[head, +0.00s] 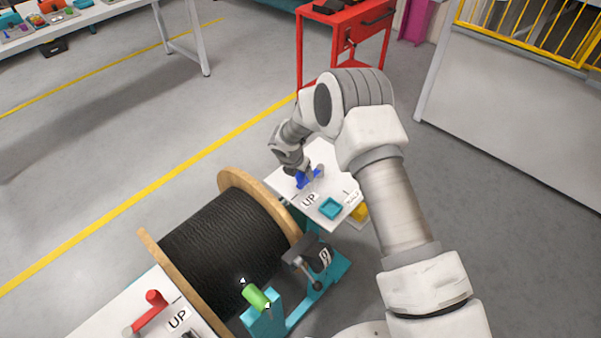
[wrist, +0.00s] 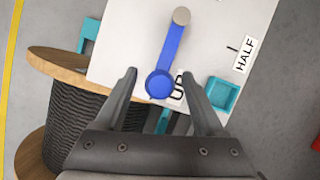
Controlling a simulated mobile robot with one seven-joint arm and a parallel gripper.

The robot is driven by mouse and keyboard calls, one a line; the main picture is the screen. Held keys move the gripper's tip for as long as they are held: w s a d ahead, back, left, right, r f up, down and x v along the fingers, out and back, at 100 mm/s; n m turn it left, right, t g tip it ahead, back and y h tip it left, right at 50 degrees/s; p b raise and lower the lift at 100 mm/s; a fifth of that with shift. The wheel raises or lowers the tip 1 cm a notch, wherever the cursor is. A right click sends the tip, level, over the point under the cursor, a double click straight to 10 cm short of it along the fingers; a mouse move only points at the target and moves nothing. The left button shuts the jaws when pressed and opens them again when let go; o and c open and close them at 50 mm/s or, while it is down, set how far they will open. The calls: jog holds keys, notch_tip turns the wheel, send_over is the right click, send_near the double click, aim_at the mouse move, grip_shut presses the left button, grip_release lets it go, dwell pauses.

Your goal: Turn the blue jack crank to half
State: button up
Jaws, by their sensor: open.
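The blue crank (wrist: 170,50) is on a white panel (wrist: 125,35). Its grey round end (wrist: 181,16) is at the top of the wrist view, and its blue round knob (wrist: 159,84) is lower, beside the partly hidden UP label (wrist: 178,88). The HALF label (wrist: 245,54) and a short black tick are to the right. My gripper (wrist: 159,73) is open, with one finger on each side of the blue knob and visible gaps to both. In the head view, the crank (head: 303,181) is partly hidden under my gripper (head: 304,174).
A wooden reel of black cable (head: 225,245) stands left of the panel. A teal square tray (head: 331,208) sits on the panel near HALF. A red crank (head: 150,310) is on another panel at lower left. A red cart (head: 345,40) stands behind.

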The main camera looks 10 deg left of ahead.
jog(key=shift+c, duration=0.2)
grip_shut()
dwell(1.1)
